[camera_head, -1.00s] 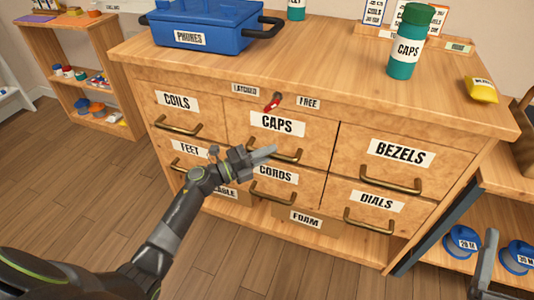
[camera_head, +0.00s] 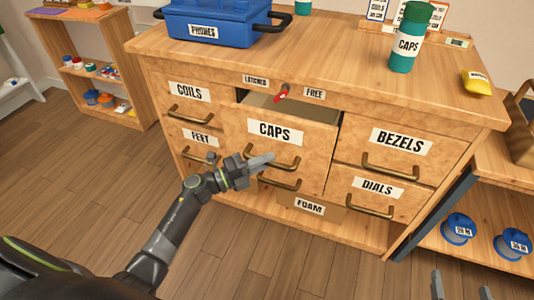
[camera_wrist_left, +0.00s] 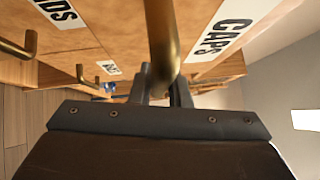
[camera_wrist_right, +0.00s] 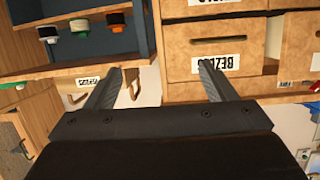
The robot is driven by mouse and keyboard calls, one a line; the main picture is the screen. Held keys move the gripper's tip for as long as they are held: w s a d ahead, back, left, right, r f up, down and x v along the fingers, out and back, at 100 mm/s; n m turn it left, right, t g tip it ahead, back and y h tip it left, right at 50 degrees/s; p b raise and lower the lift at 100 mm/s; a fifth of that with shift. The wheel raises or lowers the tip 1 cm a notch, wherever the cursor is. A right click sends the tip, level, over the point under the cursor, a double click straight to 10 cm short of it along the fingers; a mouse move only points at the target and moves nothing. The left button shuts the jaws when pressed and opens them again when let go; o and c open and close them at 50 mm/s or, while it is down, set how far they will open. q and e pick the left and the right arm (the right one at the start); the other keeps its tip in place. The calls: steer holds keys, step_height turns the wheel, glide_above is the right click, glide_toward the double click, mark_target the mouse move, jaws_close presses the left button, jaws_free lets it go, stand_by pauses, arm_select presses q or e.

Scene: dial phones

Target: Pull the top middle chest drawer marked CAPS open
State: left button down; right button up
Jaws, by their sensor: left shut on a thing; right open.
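The CAPS drawer (camera_head: 287,142) is in the top middle of the wooden chest and stands partly open, with a dark gap showing behind its front. My left gripper (camera_head: 268,160) is shut on its brass handle; the handle also shows close up in the left wrist view (camera_wrist_left: 163,40), between the fingers (camera_wrist_left: 165,85). A red latch lever (camera_head: 281,92) sits above the drawer between the LATCHED and FREE labels, tilted. My right gripper (camera_wrist_right: 158,80) is open and empty, with its fingertips at the lower right of the head view (camera_head: 462,287).
The COILS (camera_head: 189,93), BEZELS (camera_head: 400,142) and DIALS (camera_head: 377,187) drawers are shut. A blue PHONES case (camera_head: 215,25), a CAPS jar (camera_head: 408,45) and a yellow packet (camera_head: 477,81) stand on top. A shelf with blue spools (camera_head: 458,229) is at right.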

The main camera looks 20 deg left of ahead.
arm_select(q)
steer(key=s+p, duration=0.1)
steer(key=s, duration=0.2)
steer(key=shift+a, duration=0.1)
steer(key=s+p, duration=0.4)
steer(key=s, duration=1.4)
steer(key=shift+a+p, duration=0.3)
steer(key=shift+p, duration=0.05)
arm_select(e)
steer(key=s+a+f+g+y, duration=0.1)
steer(key=s+a+f+g, duration=0.1)
steer(key=s+f+g, duration=0.9)
steer(key=shift+s+f+m+g+y, duration=0.3)
steer(key=shift+s+f+g+y, duration=0.1)
steer(key=shift+s+f, duration=1.3)
steer(key=shift+w+f, duration=0.2)
arm_select(q)
steer(key=c, duration=1.4)
jaws_free()
steer(key=shift+w, duration=0.1)
steer(key=shift+o, duration=0.2)
